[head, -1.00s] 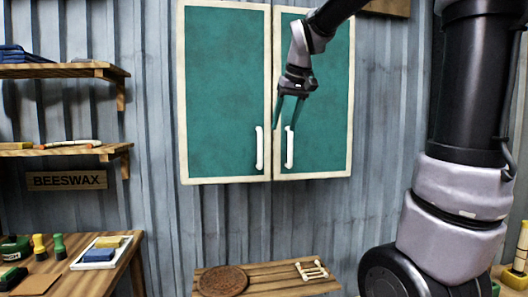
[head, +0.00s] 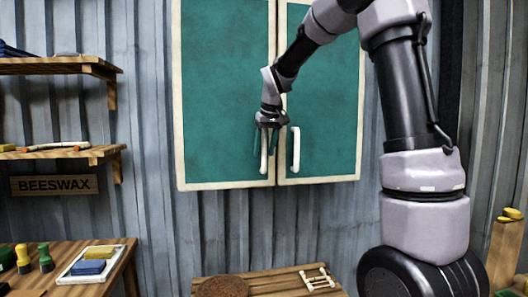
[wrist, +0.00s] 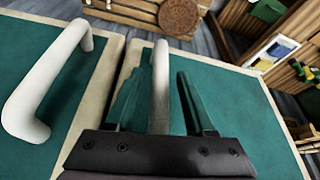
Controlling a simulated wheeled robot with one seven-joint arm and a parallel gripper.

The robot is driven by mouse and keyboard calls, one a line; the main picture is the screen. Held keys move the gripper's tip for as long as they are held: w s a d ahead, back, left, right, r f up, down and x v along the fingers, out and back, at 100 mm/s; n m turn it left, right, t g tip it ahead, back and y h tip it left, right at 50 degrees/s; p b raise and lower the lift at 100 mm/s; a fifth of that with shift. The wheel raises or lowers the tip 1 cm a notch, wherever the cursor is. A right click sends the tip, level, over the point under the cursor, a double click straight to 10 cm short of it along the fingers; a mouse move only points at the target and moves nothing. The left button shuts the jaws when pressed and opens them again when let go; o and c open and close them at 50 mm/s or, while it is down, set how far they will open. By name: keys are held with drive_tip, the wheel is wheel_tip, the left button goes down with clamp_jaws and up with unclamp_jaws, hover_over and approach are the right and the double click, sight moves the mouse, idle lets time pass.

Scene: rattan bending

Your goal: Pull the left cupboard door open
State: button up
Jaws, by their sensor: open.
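The left cupboard door (head: 222,90) is a teal panel with a cream frame, and it is closed. Its white vertical handle (head: 264,160) is at the lower right of the door, partly covered by my gripper (head: 266,150). In the wrist view the left door's handle (wrist: 161,85) stands between the two open fingers of my gripper (wrist: 164,65), with gaps on both sides. The right door (head: 325,110) is also closed. Its white handle (head: 295,150) is just right of my gripper, and it shows at the left of the wrist view (wrist: 45,85).
A low slatted wooden bench (head: 265,281) with a round woven mat (head: 222,287) stands below the cupboard. Wooden shelves (head: 60,154) and a workbench (head: 108,285) are on the left. The corrugated wall below the cupboard is clear.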

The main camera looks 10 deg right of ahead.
drive_tip(key=shift+w+f, duration=0.1)
drive_tip(key=shift+f, duration=0.3)
clamp_jaws()
idle(1.2)
